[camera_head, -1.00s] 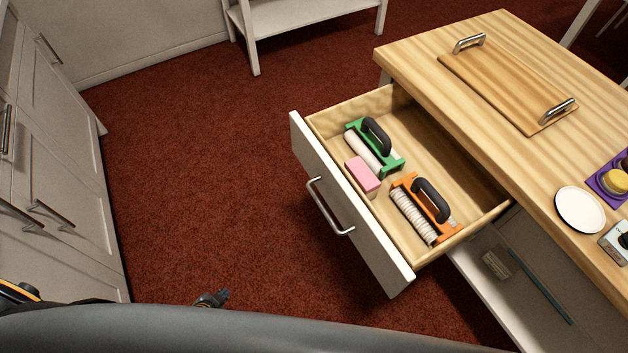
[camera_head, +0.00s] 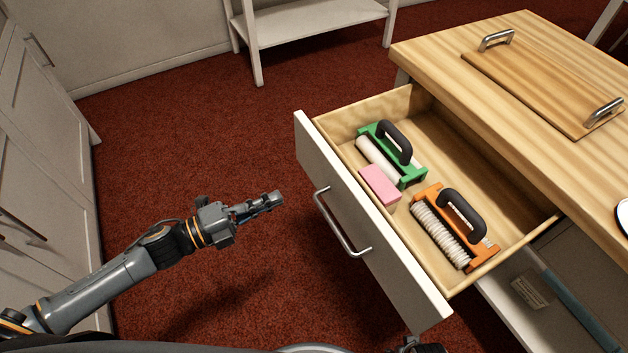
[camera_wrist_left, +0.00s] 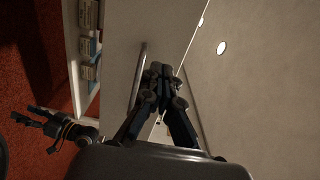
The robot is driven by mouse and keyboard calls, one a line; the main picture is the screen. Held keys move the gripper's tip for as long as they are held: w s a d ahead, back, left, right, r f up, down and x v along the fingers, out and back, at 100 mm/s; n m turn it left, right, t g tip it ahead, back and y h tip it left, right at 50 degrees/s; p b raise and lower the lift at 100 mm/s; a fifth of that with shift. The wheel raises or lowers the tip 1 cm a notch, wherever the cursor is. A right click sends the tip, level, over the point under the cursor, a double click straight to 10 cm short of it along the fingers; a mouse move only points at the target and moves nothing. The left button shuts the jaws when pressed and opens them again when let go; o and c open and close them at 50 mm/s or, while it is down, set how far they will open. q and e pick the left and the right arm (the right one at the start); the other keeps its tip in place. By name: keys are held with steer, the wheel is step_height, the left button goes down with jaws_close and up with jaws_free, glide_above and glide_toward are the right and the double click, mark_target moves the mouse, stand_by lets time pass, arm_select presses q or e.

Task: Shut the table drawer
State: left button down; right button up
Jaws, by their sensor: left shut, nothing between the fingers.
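The table drawer (camera_head: 370,226) stands pulled well out of the wooden table (camera_head: 440,60). Its white front bears a metal bar handle (camera_head: 340,224). Inside lie a green roller (camera_head: 392,152), a pink block (camera_head: 380,184) and an orange roller (camera_head: 454,228). My left gripper (camera_head: 272,200) is shut and empty, in front of the drawer front and left of the handle, with a gap between them. Its closed fingers (camera_wrist_left: 163,78) also show in the left wrist view, beside a metal bar on a pale panel. My right gripper (camera_head: 420,346) is cut off at the bottom edge.
A wooden board (camera_head: 540,85) with two metal handles lies on the tabletop. Below the drawer is an open lower shelf (camera_head: 530,290). White cabinets (camera_head: 40,130) line the left side. Red carpet (camera_head: 200,130) is clear between the cabinets and the drawer.

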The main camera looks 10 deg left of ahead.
mark_target(327, 177)
arm_select(q)
steer(key=x, duration=1)
steer(key=shift+w+d, duration=0.15)
steer(key=shift+d, duration=0.05)
arm_select(e)
steer(key=shift+s+f, duration=0.15)
steer(key=shift+f, duration=0.05)
